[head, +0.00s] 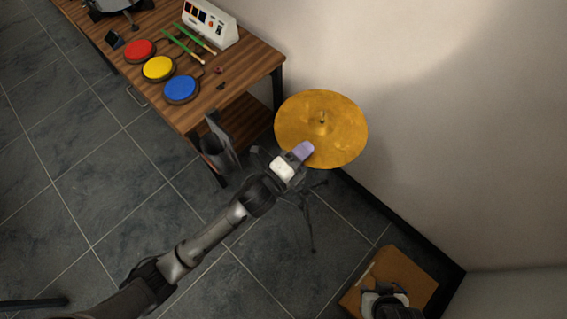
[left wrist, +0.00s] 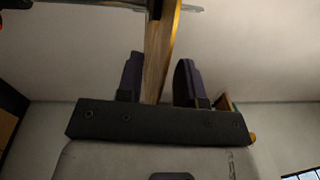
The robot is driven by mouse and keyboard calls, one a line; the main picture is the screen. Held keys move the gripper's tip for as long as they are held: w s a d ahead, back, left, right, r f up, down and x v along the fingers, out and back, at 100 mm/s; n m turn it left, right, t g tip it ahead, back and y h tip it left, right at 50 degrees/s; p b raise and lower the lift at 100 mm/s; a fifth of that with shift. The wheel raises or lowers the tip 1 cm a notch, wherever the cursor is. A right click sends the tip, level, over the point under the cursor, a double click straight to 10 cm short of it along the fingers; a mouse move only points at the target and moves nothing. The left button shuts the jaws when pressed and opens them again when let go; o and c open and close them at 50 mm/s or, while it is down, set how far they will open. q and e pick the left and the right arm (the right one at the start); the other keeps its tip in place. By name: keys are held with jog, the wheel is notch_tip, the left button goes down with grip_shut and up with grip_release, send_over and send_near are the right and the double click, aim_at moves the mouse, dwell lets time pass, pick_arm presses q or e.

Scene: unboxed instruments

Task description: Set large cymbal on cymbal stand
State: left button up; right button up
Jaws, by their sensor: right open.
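The large cymbal (head: 322,103) is a round golden disc near the wall, beyond the table's right end. A small dark tip shows at its centre. The dark cymbal stand (head: 308,222) shows below it, with its legs on the floor; its top is largely hidden. My left gripper (head: 303,151) is at the cymbal's near edge. In the left wrist view, the cymbal's rim (left wrist: 161,55) runs between the two purple-padded fingers, with a visible gap to the right finger. My right gripper (head: 386,302) is at the bottom right, away from the cymbal, partly cut off; it is open.
A wooden table (head: 240,75) at upper left bears red (head: 139,50), yellow (head: 158,68) and blue (head: 181,88) pads, green sticks (head: 185,45) and a white device (head: 209,22). A wooden box (head: 402,268) is beneath my right gripper. The tiled floor at left is clear.

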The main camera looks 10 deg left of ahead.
pick_arm(q)
jog(key=v, duration=1.3)
jog(key=shift+s+a+p, duration=0.2)
jog(key=shift+s+p, duration=0.05)
jog(key=shift+p, duration=0.15)
jog(key=a+f+n+g+y, duration=0.5)
jog(key=a+f+n+y, duration=0.3)
jog(key=n, duration=0.7)
jog(key=s+a+f+n+g+y, duration=0.1)
jog(key=s+a+n+g+y, duration=0.15)
jog(key=s+n+g, duration=0.95)
jog(key=s+r+m+t+p, duration=0.2)
jog(key=r+p, duration=1.5)
jog(key=s+r+m+t+p, duration=0.2)
jog(key=r+p, duration=1.5)
jog(key=p, duration=0.1)
jog(key=shift+s+a+r+t, duration=0.2)
jog(key=shift+s+a+t, duration=0.1)
jog(key=shift+s+a, duration=0.15)
